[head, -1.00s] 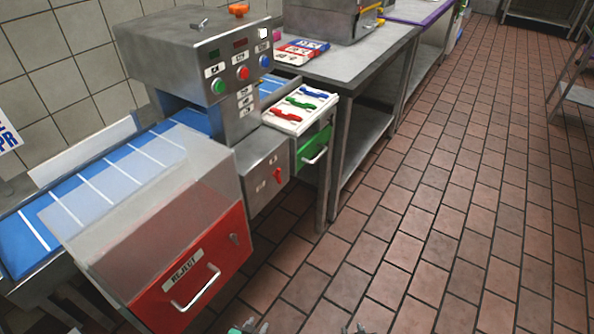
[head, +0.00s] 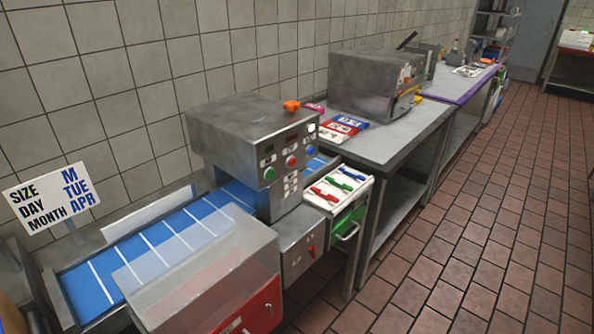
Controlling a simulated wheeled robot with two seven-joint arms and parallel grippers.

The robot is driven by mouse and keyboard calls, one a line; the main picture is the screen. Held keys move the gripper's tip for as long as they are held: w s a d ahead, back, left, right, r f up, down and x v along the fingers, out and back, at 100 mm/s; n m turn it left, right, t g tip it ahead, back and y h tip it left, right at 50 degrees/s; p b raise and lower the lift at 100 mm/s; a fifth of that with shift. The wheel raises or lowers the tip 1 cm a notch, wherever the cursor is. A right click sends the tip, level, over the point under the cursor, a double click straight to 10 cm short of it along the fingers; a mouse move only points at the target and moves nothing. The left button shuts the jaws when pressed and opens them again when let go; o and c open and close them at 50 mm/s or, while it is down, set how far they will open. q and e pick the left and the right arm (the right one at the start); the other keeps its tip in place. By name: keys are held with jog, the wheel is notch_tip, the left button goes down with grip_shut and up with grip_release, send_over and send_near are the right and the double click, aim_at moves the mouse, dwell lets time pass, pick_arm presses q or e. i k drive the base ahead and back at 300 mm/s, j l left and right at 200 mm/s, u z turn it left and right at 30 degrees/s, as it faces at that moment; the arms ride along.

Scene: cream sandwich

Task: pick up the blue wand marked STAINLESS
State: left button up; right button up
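Three wands lie side by side on a white tray (head: 320,203) above a green drawer, right of the metal detector machine. The blue wand (head: 352,174) is at the far end, the green wand (head: 339,184) in the middle and the red wand (head: 323,194) nearest. Their markings are too small to read. Neither of my grippers shows in the head view now.
The detector machine (head: 252,150) stands over a blue conveyor belt (head: 100,283). A clear-sided reject bin (head: 205,275) juts out in front. A steel table (head: 395,135) stands behind the tray. The tiled floor (head: 450,250) on the right is clear.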

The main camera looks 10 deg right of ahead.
aim_at(353, 174)
jog(key=i+l+u, duration=0.3)
jog(key=l, duration=0.15)
jog(key=l+u, duration=0.3)
jog(key=l, duration=0.15)
jog(key=i+l+u, duration=0.15)
jog(key=l+u, duration=0.15)
jog(key=l, duration=0.2)
jog(key=l+u, duration=0.25)
jog(key=l, duration=0.25)
